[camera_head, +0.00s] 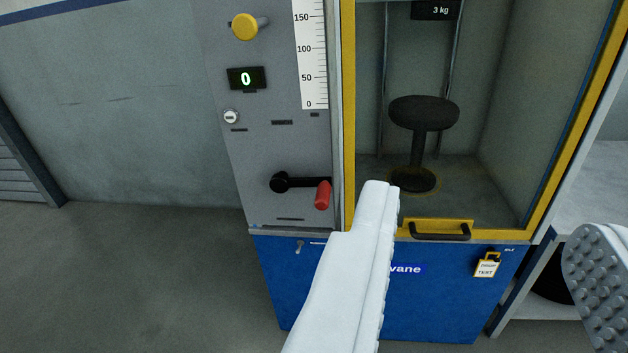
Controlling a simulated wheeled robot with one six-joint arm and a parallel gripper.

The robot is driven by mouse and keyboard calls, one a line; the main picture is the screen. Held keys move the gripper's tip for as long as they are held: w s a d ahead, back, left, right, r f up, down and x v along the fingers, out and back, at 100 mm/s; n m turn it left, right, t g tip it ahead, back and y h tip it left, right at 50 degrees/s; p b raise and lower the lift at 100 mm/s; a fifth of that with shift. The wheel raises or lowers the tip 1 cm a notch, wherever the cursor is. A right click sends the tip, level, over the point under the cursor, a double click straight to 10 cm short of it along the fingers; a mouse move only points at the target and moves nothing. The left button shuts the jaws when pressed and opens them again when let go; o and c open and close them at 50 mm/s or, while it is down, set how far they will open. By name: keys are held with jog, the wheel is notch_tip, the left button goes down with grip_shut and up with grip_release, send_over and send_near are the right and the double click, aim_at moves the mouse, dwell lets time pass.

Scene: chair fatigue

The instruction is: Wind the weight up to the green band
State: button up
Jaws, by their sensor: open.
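A black crank arm with a red handle (322,195) sits on the grey control panel (265,150), its handle pointing right from a black hub (279,182). A dark weight marked "3 kg" (435,10) shows at the top of the yellow-framed cabinet, cut off by the frame edge. A white scale (312,60) reads from 0 to above 150; no green band is visible on its shown part. My gripper (485,220) is open and empty, one white finger in front of the cabinet's lower edge, just right of the red handle, the other at the far right.
A black stool (424,112) stands inside the cabinet. The cabinet has a black door handle (440,231). A yellow knob (244,27), a display (246,78) showing 0 and a small lock (231,117) are on the panel. Free floor lies at left.

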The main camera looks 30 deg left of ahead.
jog(key=w+a+f+y, duration=0.1)
jog(key=w+a+f, duration=0.6)
jog(key=w+f, duration=0.45)
jog(key=y, duration=0.2)
send_near(324, 193)
jog(key=shift+n, duration=0.3)
jog(key=x, duration=0.4)
jog(key=f+x, duration=0.1)
jog(key=x, duration=0.6)
jog(key=shift+w+a+f, duration=0.15)
jog(key=shift+w+a, duration=0.1)
jog(key=shift+w, duration=0.1)
grip_shut()
